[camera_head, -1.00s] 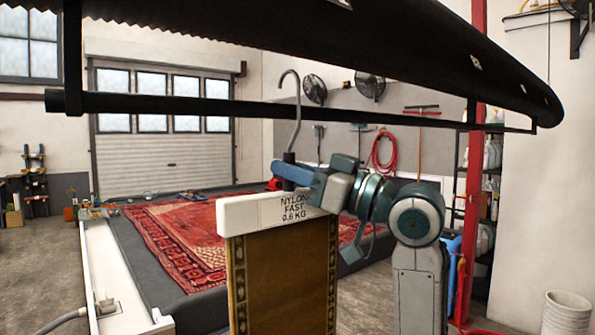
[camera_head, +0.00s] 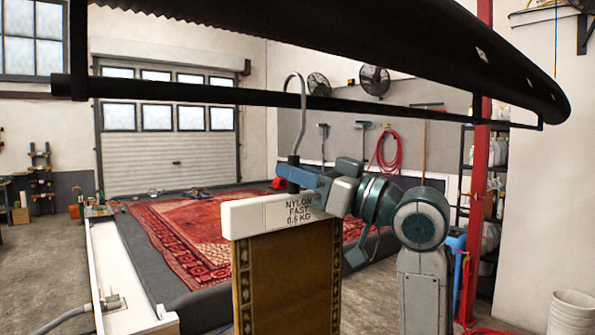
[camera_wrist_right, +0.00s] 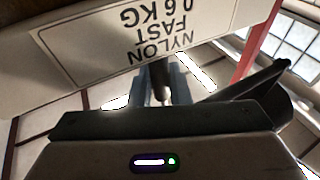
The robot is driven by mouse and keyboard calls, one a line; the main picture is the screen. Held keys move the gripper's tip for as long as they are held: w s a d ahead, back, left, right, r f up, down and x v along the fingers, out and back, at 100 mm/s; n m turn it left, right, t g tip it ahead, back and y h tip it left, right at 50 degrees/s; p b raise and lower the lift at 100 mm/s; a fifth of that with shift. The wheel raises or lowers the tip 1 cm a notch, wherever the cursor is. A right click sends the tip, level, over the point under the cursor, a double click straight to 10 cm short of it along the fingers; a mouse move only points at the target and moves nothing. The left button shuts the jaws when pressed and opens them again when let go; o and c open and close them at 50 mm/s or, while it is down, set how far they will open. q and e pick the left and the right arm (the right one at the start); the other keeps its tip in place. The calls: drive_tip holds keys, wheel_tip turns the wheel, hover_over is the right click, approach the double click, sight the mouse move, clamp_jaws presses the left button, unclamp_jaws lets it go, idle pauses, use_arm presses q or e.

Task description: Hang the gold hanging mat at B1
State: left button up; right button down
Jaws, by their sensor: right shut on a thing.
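The gold hanging mat (camera_head: 287,285) hangs below a white header bar (camera_head: 255,217) printed "NYLON FAST 0.6 KG". A grey hook (camera_head: 301,120) rises from a dark collar above the bar. My right gripper (camera_head: 294,178) is shut on the hanger just above the bar, and the mat hangs upright. The hook's bend overlaps the black rail (camera_head: 200,93) in the head view; I cannot tell whether it is around, before or behind it. The wrist view shows the header bar (camera_wrist_right: 215,25) close up. No B1 label is readable. My left gripper is out of view.
A wide black canopy (camera_head: 330,35) hangs over the rail. A red post (camera_head: 478,190) stands at the right. A red patterned rug (camera_head: 190,235) lies on the low dark platform behind. A white bucket (camera_head: 572,313) stands at the lower right.

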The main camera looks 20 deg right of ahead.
drive_tip(key=shift+f+b, duration=0.65)
drive_tip(key=shift+f, duration=0.35)
drive_tip(key=c, duration=1.3)
unclamp_jaws()
drive_tip(key=shift+s, duration=0.1)
drive_tip(key=shift+f, duration=0.1)
drive_tip(key=b+v, duration=0.6)
drive_tip(key=v, duration=0.4)
drive_tip(key=shift+s+d+b, duration=0.25)
drive_tip(key=shift+d+b, duration=0.05)
